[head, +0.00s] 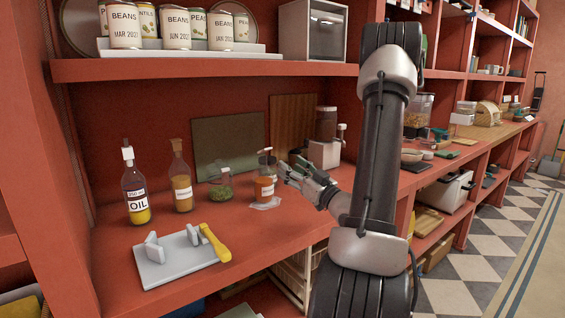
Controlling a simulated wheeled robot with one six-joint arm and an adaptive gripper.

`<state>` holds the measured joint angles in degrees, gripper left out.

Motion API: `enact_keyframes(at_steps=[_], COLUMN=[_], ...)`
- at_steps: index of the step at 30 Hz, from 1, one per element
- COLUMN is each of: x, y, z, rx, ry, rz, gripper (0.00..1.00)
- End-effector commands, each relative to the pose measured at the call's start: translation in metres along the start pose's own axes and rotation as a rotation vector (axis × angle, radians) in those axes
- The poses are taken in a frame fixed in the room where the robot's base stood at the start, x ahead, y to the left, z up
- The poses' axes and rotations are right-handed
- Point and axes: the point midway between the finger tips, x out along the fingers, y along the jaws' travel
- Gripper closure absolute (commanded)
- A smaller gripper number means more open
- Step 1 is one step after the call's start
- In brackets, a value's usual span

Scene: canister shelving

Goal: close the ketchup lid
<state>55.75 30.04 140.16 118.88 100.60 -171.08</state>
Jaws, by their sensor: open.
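A small orange-red bottle with a white label (265,190), which looks like the ketchup, stands on the red counter at the centre. Its top (266,158) shows a pale and dark part that seems raised, but it is too small to tell how the lid sits. My gripper (284,173) is open, just to the right of the bottle, with its fingers pointing left towards it. I cannot tell whether a fingertip touches the bottle. A clear flat piece (265,203) lies at the bottle's foot.
A glass jar with green contents (221,190), a brown bottle (181,180) and an oil bottle (135,190) stand to the left. A grey tray with a yellow-handled tool (160,272) lies in front. Boards lean behind; a shelf with cans (200,68) hangs above.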

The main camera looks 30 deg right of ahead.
Motion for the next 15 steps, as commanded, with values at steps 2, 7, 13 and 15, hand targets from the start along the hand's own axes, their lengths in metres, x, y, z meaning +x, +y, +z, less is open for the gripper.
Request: enact_keyframes(at_steps=[2, 7, 13, 15], x=[-0.0062, -0.0095, -0.0085, -0.0044], y=[0.0006, -0.0002, -0.0012, -0.0062], z=[0.0000, -0.0002, -0.0001, -0.0051], rx=[0.000, 0.000, 0.000, -0.010], ry=[0.000, 0.001, 0.001, 0.008], rz=[0.002, -0.001, -0.003, -0.018], gripper=[0.46, 0.46, 0.46, 0.46])
